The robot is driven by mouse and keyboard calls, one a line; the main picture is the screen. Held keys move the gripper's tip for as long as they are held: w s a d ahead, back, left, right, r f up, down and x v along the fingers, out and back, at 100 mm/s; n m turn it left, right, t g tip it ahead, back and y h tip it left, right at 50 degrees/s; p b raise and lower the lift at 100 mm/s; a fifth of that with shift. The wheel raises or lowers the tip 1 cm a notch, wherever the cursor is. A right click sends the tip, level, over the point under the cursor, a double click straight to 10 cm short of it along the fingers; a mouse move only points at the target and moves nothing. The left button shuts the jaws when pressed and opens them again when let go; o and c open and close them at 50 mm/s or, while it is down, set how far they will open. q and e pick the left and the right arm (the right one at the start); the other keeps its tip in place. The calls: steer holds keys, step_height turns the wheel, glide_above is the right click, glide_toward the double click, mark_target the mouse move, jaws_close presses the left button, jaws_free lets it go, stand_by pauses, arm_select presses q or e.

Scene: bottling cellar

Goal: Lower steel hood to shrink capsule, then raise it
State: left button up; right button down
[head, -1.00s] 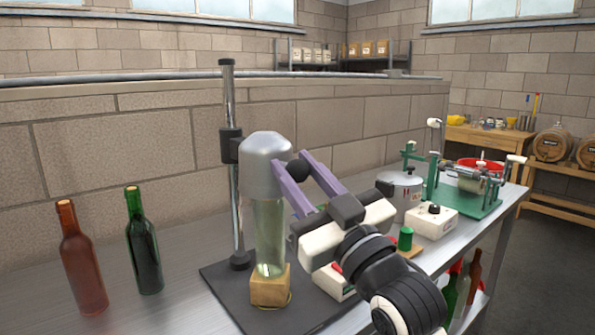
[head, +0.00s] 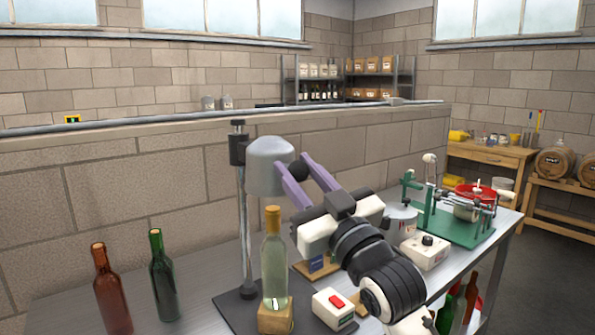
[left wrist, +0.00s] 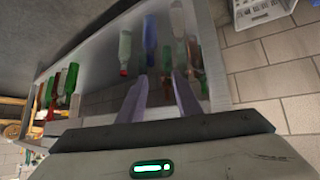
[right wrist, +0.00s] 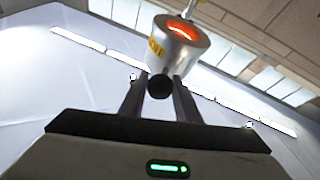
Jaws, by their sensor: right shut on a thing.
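The steel hood (head: 268,168) is a grey metal cap on a collar (head: 238,148) near the top of the upright post (head: 245,235). My right gripper (head: 301,171) is shut on the hood's black knob (right wrist: 160,86). The right wrist view looks up at the hood (right wrist: 178,45), which glows orange inside. A pale clear bottle (head: 274,272) stands upright on a wooden block (head: 276,319) under the hood. Its tan capsule (head: 272,221) shows just below the hood's rim, apart from it. My left gripper (left wrist: 160,88) is open and empty in the left wrist view.
A brown bottle (head: 112,292) and a green bottle (head: 163,278) stand at the left. A white box with a red switch (head: 334,308) sits right of the block. A green stand (head: 455,225) is farther right.

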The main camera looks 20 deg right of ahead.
steer(key=shift+s+d+r, duration=0.1)
steer(key=shift+r, duration=0.35)
steer(key=c, duration=1.5)
jaws_free()
steer(key=shift+o, duration=0.7)
steer(key=shift+f, duration=0.1)
arm_select(q)
steer(key=shift+s+d+f, duration=0.1)
steer(key=shift+s+f, duration=0.1)
steer(key=shift+s, duration=0.1)
arm_select(e)
steer(key=shift+f, duration=0.1)
steer(key=shift+s+f, duration=0.2)
steer(key=shift+f, duration=0.05)
arm_select(q)
step_height(320, 180, down, 3)
steer(key=b, duration=0.2)
steer(key=shift+r+b, duration=0.15)
steer(key=shift+b, duration=0.25)
arm_select(e)
steer(key=v, duration=0.9)
steer(key=shift+s, duration=0.3)
